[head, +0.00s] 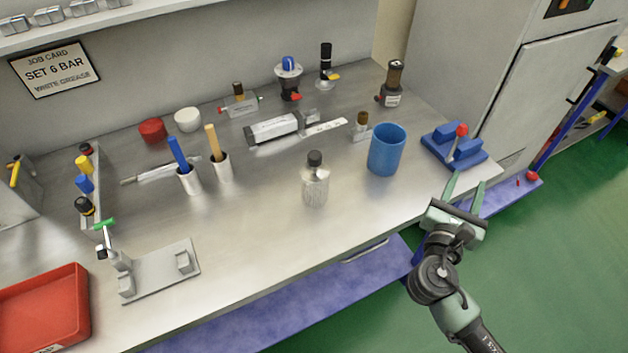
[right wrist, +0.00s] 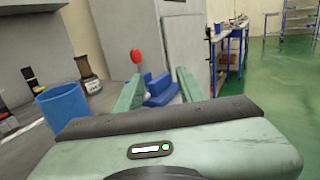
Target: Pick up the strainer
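No object is labelled as the strainer. The closest match I see is a speckled grey, mesh-like cylinder (head: 315,188) with a dark cap, upright near the bench middle, but I cannot be sure. My right gripper (head: 467,178) is open and empty at the bench's right front edge, well to the right of that cylinder. In the right wrist view its fingers (right wrist: 159,75) are apart, with a blue block device (right wrist: 162,92) with a red ball lever seen beyond them. The cylinder is not seen in that view. My left gripper is not in view.
A blue cup (head: 386,152) stands between the cylinder and my right gripper. The blue lever device (head: 466,153) sits at the right bench end. Tool holders, a grey fixture (head: 160,275) and a red tray (head: 45,310) are at left. The bench front near the cylinder is clear.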

